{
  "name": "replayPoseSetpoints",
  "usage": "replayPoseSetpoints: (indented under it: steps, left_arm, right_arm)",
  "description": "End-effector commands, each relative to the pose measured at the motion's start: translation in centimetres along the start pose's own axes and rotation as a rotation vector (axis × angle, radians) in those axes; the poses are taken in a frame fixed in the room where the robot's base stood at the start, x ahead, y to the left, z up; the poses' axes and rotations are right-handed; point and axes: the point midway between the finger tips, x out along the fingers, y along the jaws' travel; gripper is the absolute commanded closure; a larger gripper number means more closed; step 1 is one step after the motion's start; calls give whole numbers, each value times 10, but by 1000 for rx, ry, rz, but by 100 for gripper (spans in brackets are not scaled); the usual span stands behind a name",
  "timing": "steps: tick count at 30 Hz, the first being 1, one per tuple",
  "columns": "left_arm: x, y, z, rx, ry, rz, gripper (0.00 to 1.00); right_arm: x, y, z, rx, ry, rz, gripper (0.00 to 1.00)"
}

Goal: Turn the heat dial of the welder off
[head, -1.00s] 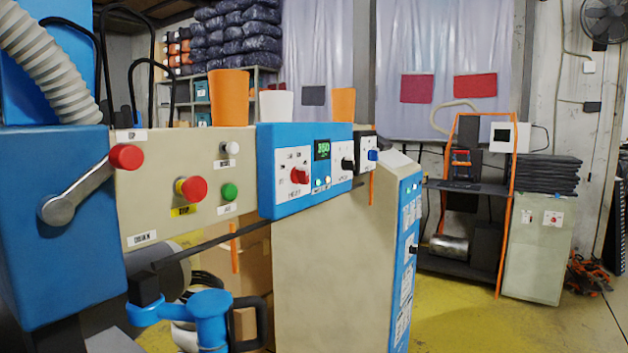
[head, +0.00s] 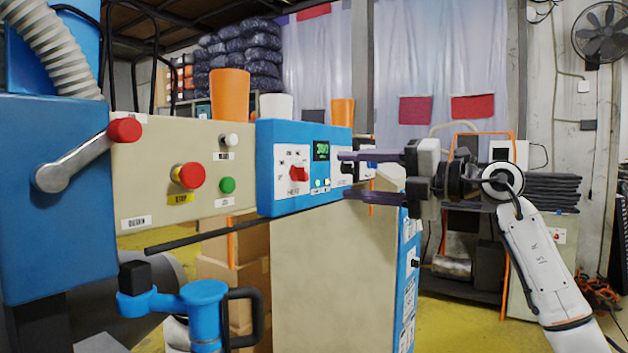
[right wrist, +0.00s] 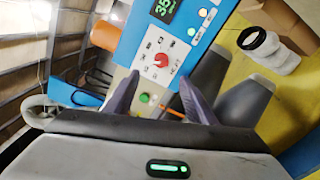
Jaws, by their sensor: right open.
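The welder's blue control box (head: 265,205) stands in the middle of the head view. Its red heat dial (head: 299,174) sits left of a lit green display (head: 321,150). The dial also shows in the right wrist view (right wrist: 161,60), just beyond the fingers. My right gripper (head: 343,175) reaches in from the right in the head view. It is open and empty, one finger above the other, with its tips in front of the box's right part. The tips appear apart from the dial. My left gripper is not in view.
Left of the box, the beige panel holds a red stop button (head: 188,175), a green button (head: 227,185) and a lever with a red knob (head: 124,130). A dark bar (head: 235,228) runs below the box. Orange (head: 230,95) and white (head: 276,106) containers stand behind.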

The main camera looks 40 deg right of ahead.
Motion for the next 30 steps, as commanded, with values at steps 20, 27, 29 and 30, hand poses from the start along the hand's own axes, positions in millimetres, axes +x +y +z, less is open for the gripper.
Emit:
replayPoseSetpoints:
  steps: [20, 27, 29, 30]
  left_arm:
    - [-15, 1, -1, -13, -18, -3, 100]
    - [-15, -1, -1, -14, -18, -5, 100]
    - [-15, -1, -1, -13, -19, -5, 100]
    - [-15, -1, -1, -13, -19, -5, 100]
  right_arm:
    - [88, 3, 8, -6, -18, -10, 49]
    - [98, 2, 8, -9, -18, -12, 49]
    - [97, 1, 8, -9, -18, -12, 49]
    - [97, 1, 8, -9, -18, -12, 49]
